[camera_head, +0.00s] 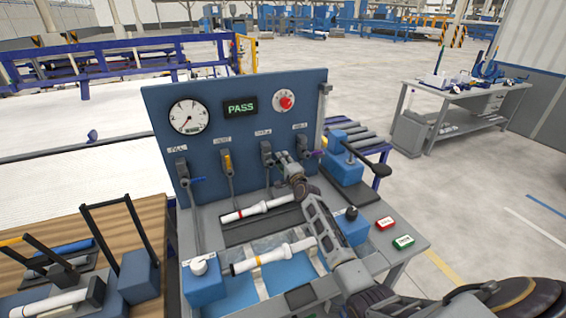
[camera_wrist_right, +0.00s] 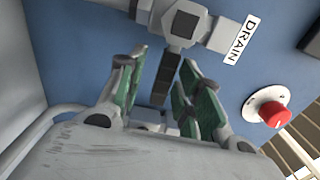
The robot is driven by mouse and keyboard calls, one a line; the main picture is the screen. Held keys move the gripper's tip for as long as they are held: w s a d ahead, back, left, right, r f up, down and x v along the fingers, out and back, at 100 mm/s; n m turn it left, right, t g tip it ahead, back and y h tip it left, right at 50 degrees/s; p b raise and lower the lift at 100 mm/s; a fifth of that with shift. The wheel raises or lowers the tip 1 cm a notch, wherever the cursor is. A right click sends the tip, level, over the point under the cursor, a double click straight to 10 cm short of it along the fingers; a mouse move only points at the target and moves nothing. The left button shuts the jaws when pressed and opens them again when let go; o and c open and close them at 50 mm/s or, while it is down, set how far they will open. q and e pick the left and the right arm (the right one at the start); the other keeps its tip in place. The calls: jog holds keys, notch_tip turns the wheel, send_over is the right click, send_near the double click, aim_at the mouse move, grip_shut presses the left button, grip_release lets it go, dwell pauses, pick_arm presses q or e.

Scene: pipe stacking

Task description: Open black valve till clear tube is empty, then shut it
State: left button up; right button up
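The black valve is the third valve (camera_head: 266,151) on the blue panel. In the wrist view its label reads DRAIN (camera_wrist_right: 242,38) and its black lever (camera_wrist_right: 163,77) sits between my fingers. The lever points to the panel's right. My right gripper (camera_head: 282,160) is at this valve in the head view. In the wrist view, the green-padded fingers of my right gripper (camera_wrist_right: 160,95) stand apart on both sides of the lever, with small gaps showing. I cannot pick out the clear tube for certain. My left gripper is not in view.
The panel (camera_head: 238,82) carries a gauge (camera_head: 188,117), a PASS display (camera_head: 240,107) and a red knob (camera_head: 285,102). Neighbouring valves have blue (camera_head: 199,181), yellow (camera_head: 228,164) and purple (camera_head: 316,154) levers. A white pipe (camera_head: 258,208) lies on the bench below my right arm.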

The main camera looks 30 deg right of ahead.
jog(key=shift+s, duration=0.15)
jog(key=s, duration=1.1)
jog(key=shift+s+a, duration=0.3)
jog(key=shift+s, duration=0.05)
dwell(0.3)
jog(key=shift+f, duration=0.1)
dwell(0.6)
